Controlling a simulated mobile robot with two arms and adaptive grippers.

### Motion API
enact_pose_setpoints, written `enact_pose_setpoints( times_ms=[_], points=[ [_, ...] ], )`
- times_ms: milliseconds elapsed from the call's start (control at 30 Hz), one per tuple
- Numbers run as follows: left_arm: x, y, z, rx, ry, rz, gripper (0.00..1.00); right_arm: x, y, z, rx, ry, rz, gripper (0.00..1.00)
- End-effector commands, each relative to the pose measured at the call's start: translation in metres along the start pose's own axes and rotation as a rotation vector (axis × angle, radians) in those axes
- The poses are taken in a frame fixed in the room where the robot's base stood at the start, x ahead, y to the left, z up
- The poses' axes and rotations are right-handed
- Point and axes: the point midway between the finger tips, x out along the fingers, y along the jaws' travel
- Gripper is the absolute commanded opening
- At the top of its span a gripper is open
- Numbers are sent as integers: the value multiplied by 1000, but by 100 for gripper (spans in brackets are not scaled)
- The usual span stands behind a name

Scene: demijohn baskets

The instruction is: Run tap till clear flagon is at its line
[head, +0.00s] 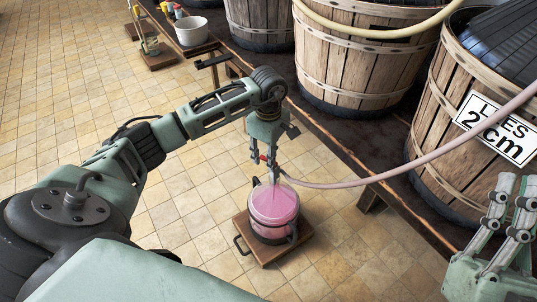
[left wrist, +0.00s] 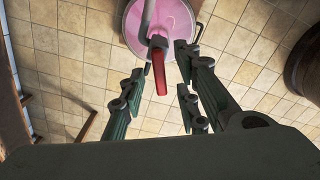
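The clear flagon (head: 274,212) stands upright on a wooden board on the floor, with pink liquid inside. Its round pink top also shows in the left wrist view (left wrist: 178,22). I cannot make out its line. A tap with a red lever (left wrist: 160,71) is over the flagon, its grey spout pointing to the flagon's mouth; whether liquid runs is unclear. My left gripper (head: 266,163) is at the tap. In the left wrist view its fingers (left wrist: 158,88) are apart, on either side of the red lever, with gaps. My right gripper (head: 507,215) is open and empty at the lower right.
A pink hose (head: 400,172) runs from the tap toward the right-hand barrel with a "LEES 2cm" sign (head: 497,128). Several wooden barrels (head: 362,58) stand on a dark low platform. A white bucket (head: 191,31) is at the back. The tiled floor left of the flagon is clear.

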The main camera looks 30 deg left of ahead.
Motion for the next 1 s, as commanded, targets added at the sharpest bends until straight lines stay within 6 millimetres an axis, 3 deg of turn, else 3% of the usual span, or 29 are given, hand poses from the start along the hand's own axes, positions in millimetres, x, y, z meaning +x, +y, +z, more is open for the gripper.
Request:
enact_pose_setpoints(
  times_ms=[67,400,733,1000],
  points=[
    [0,0,0,0,0,0,30,0,0,0,0,-1,0,0],
    [0,0,0,0,-1,0,0,0,0,0,-1,-1,0,0],
    [-1,1,0,34,0,1,0,0,0,1,-1,-1,0,0],
    [-1,8,1,317,0,3,0,-2,0,-9,1,47,-1,0]
  ],
)
